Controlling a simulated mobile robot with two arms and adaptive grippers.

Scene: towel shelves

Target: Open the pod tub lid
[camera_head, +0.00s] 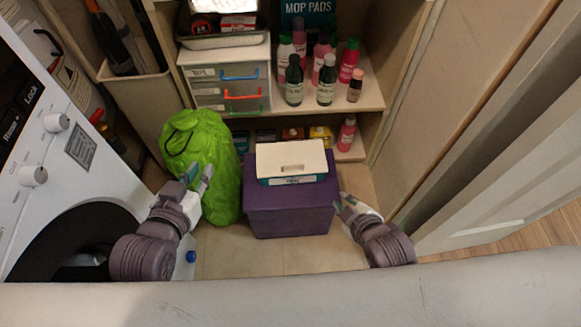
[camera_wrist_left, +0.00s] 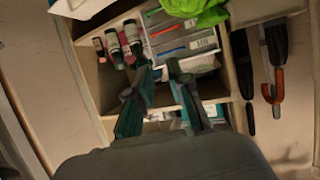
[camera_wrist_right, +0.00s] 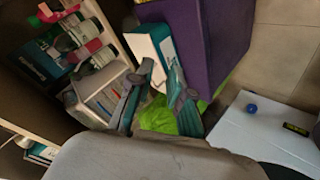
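A white-topped tub with a teal lower band (camera_head: 292,160) rests on a purple box (camera_head: 290,210) in the middle of the head view. Its white lid looks closed and has a small slot-like grip at the front. The right wrist view shows the tub side-on (camera_wrist_right: 148,42) against the purple box (camera_wrist_right: 205,35). My left gripper (camera_head: 198,176) is open and empty, left of the purple box and in front of the green bag. My right gripper (camera_head: 346,200) is open and empty, just right of the purple box. Neither visibly touches the tub.
A green bag (camera_head: 205,150) stands left of the purple box. A washing machine (camera_head: 60,160) is at left. Shelves behind hold a drawer unit (camera_head: 228,88) and several bottles (camera_head: 326,80). A door (camera_head: 490,190) is at right. Bare floor (camera_head: 265,258) lies in front.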

